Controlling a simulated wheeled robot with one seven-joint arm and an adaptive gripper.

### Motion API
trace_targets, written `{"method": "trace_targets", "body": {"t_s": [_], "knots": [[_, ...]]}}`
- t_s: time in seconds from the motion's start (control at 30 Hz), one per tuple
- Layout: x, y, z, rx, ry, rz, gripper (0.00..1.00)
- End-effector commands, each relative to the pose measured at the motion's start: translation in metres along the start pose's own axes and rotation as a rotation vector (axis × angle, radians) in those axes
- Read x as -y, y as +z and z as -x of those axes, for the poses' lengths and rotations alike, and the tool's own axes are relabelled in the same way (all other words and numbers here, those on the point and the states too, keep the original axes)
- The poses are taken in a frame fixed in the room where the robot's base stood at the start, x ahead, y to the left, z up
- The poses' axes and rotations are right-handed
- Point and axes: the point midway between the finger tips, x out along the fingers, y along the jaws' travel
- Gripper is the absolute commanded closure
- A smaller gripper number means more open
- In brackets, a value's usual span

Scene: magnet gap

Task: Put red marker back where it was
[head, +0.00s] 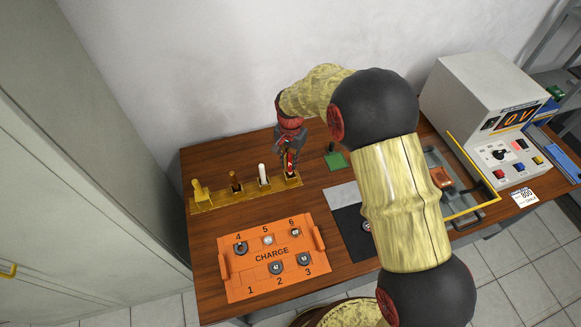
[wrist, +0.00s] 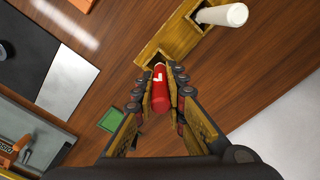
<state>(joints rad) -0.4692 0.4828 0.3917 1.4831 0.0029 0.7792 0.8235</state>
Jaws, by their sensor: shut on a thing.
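The red marker (wrist: 161,90) is between the fingers of my gripper (wrist: 160,100), which is shut on it. In the head view, my gripper (head: 290,164) is over the right end of the yellow rack (head: 250,192). In the wrist view, the marker's far end is at the dark end slot of the rack (wrist: 178,36). I cannot tell whether its tip is inside the slot or just above it. A white marker (head: 262,173) stands in the neighbouring slot, and it also shows in the wrist view (wrist: 224,15).
A yellow piece (head: 199,190) and a dark-and-yellow piece (head: 235,181) stand in the rack's left slots. An orange CHARGE tray (head: 268,288) with numbered places lies in front. A green square (head: 336,161) is right of my gripper. The meter box (head: 480,95) stands far right.

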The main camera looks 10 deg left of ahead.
Motion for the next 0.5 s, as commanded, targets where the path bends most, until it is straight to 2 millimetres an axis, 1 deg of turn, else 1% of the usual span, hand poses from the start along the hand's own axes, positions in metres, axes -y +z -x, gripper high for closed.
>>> {"method": "trace_targets", "body": {"t_s": [0.03,0.1,0.2,0.5], "knots": [[-0.001,0.001,-0.009,0.002,0.002,0.0,1.0],[-0.001,0.001,-0.021,0.003,0.003,0.0,1.0],[-0.001,0.001,-0.03,0.001,0.002,0.0,1.0],[-0.001,0.001,-0.031,0.001,0.001,0.0,1.0]]}}
